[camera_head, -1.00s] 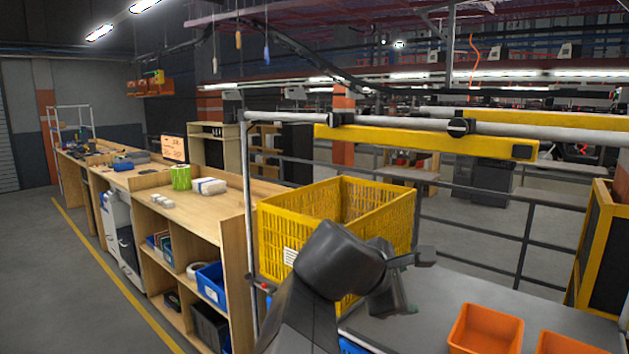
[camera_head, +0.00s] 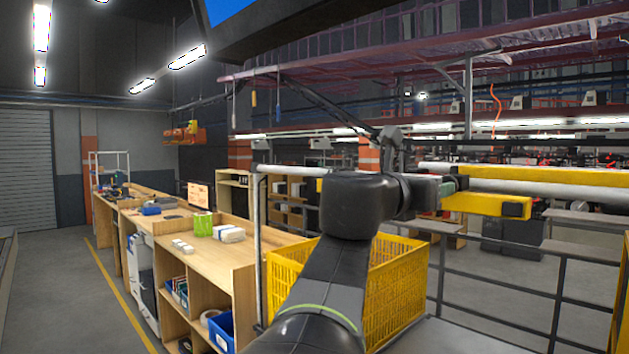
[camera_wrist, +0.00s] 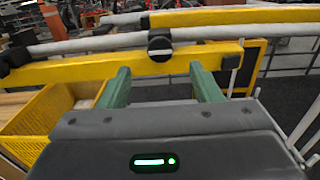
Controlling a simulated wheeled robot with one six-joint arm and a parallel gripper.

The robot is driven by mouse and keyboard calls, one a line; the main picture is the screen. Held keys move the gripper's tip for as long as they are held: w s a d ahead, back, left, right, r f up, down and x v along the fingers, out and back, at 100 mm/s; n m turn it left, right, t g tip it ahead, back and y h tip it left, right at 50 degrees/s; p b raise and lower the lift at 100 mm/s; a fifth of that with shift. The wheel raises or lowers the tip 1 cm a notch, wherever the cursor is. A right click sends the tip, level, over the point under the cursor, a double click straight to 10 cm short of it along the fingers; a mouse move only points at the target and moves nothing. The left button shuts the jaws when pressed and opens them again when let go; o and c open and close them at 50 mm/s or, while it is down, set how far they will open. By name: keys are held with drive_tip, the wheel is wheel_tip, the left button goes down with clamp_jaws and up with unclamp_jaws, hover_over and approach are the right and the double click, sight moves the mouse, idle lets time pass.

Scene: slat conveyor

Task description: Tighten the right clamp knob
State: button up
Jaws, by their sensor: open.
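The right clamp knob (camera_wrist: 160,46) is a round black knob with a pale line across its face. It sits on a dark clamp where the white rail (camera_wrist: 100,41) meets the yellow bar (camera_wrist: 70,71). My gripper (camera_wrist: 161,74) is open and empty, its two green fingers spread to either side of the knob in the picture. The knob lies ahead of the fingertips, apart from them as far as I can tell. In the head view my gripper (camera_head: 449,189) is beside the yellow bar (camera_head: 485,205), and my arm hides the left clamp.
A dark left clamp (camera_wrist: 14,57) shows at the wrist view's left edge. A yellow crate (camera_head: 405,290) stands below my arm. A wooden bench (camera_head: 160,225) with boxes runs along the left. Dark railings (camera_head: 500,270) lie beyond the rail.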

drive_tip(key=x, duration=0.8)
drive_tip(key=shift+w+d+p, duration=0.3)
drive_tip(key=shift+p, duration=0.1)
drive_tip(key=shift+c, duration=0.5)
drive_tip(key=c, duration=0.9)
drive_tip(key=shift+f+m+b, duration=0.15)
drive_tip(key=shift+m+b, duration=0.25)
drive_tip(key=shift+m, duration=0.4)
drive_tip(key=o, duration=1)
drive_tip(key=b+v, duration=0.2)
drive_tip(key=v, duration=1.2)
